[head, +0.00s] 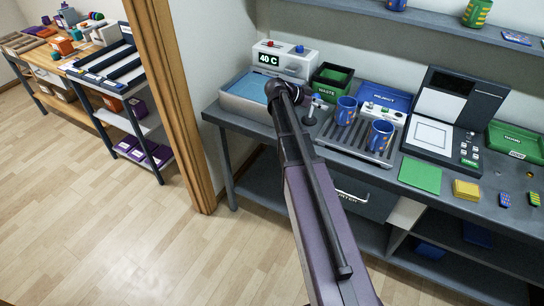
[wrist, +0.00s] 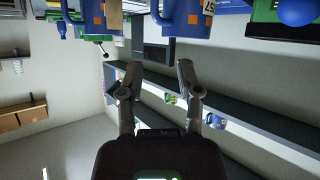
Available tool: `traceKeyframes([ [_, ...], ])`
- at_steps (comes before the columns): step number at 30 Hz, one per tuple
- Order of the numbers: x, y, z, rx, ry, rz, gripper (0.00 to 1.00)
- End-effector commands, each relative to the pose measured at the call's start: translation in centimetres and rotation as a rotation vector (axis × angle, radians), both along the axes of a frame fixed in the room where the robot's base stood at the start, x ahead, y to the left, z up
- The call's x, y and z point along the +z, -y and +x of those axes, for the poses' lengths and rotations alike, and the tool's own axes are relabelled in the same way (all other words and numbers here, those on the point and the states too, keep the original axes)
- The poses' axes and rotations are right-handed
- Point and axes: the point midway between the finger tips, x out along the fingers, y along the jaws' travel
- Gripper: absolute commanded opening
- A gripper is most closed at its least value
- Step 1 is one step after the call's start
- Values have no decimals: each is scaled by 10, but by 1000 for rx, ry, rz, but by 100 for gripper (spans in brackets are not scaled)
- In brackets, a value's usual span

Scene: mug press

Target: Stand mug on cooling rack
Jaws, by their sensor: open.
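Two blue mugs with orange marks stand upright at the grey slatted cooling rack (head: 336,137) in the head view. One mug (head: 380,136) stands on the rack's right part. The other mug (head: 345,110) is at its back left; its base contact is hard to make out. My gripper (wrist: 160,74) is open in the wrist view, with nothing between its fingers. Blue mugs (wrist: 92,18) also show along the top of that view, beyond the fingertips and cut off by the edge. In the head view my arm's end is over the counter, left of the mugs, and my fingers are not clear.
A blue-topped water bath (head: 246,88) with a 40 C display and a green waste bin (head: 333,76) stand behind and left. A blue reject tray (head: 388,95) lies behind the mugs. A scale-like device (head: 430,135), green mat (head: 420,175) and yellow pad (head: 466,190) are right.

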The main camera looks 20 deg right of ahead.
Motion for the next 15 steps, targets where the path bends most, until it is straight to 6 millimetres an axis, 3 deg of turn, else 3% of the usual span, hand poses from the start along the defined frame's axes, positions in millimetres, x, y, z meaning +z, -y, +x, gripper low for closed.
traceKeyframes([
  [8,-41,-71,-42,239,-245,303,45],
  [15,-75,-151,-85,583,-474,592,45],
])
